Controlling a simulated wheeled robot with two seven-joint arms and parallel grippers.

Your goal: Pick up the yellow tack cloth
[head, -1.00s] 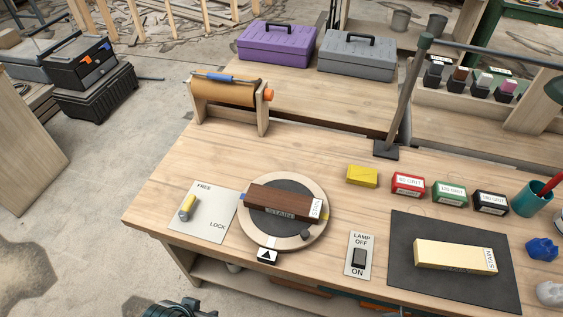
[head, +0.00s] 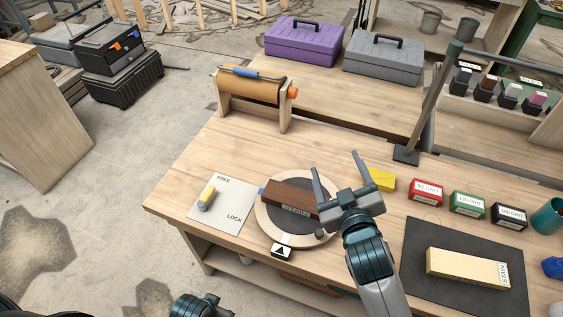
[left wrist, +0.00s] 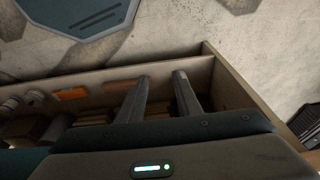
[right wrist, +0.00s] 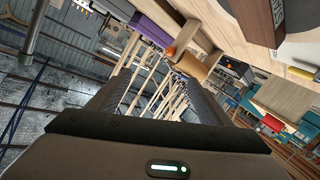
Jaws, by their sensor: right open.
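The yellow tack cloth (head: 381,180) is a small flat yellow block on the workbench, left of the red grit box. My right gripper (head: 335,162) is open and empty above the round turntable (head: 266,221), left of the cloth.
Red (head: 426,192), green (head: 467,204) and black (head: 508,215) grit boxes stand right of the cloth. A dark wood block (head: 289,198) lies on the turntable. A lamp post (head: 435,105) rises behind the cloth. A pale block (head: 466,268) lies on a dark mat (head: 418,232).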

